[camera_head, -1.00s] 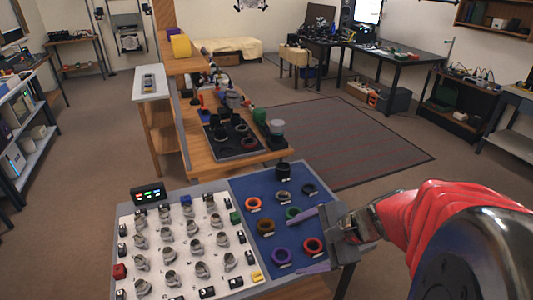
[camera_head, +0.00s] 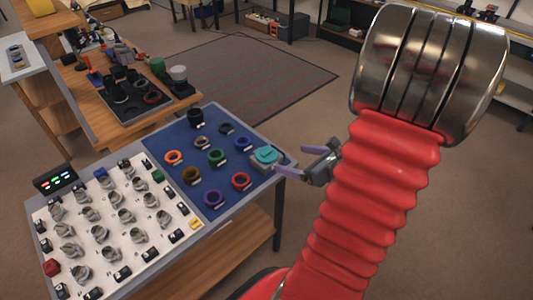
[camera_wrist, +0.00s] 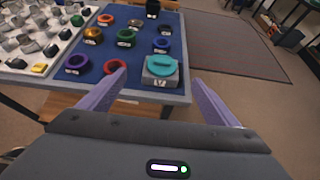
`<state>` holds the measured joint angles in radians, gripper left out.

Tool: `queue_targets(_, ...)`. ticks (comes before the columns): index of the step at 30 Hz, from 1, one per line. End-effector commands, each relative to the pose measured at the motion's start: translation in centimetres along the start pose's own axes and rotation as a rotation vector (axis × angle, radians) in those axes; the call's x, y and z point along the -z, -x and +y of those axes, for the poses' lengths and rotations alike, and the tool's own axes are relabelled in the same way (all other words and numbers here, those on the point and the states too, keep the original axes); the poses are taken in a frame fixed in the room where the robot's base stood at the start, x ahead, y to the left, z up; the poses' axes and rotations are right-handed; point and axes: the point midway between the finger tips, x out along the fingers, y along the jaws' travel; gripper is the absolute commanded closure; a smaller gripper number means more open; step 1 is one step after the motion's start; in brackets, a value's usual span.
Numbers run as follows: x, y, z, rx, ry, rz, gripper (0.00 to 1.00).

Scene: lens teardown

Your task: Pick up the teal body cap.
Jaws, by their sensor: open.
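The teal body cap (camera_head: 266,154) sits on a grey block at the right edge of the blue mat (camera_head: 228,190). In the wrist view the teal body cap (camera_wrist: 161,66) lies on the grey block (camera_wrist: 160,82) ahead of my fingers, between their lines and nearer the left one's tip in height. My gripper (camera_head: 290,162) is open and empty, with its purple fingers pointing left toward the cap. In the wrist view my gripper (camera_wrist: 160,80) shows both fingers spread wide. Contact between a finger and the block cannot be made out in the head view.
Several coloured rings stand on the mat, including a red ring (camera_head: 241,181), a blue ring (camera_head: 243,144) and a purple ring (camera_head: 213,198). A black cylinder (camera_head: 195,117) stands at the mat's back. A white panel with knobs (camera_head: 118,225) is on the left. Open floor lies right of the table.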

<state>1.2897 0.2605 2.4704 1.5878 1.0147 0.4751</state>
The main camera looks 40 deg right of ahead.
Motion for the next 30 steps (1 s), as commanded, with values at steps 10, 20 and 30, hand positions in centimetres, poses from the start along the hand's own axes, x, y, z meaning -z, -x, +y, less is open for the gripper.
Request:
queue_targets(10,0.0,-1.0,0.1,-0.006,0.005,0.001,0.16)
queue_targets(20,0.0,-5.2,0.2,-0.008,0.004,0.002,0.16)
queue_targets(30,0.0,-8.7,0.1,-0.006,0.006,0.001,0.16)
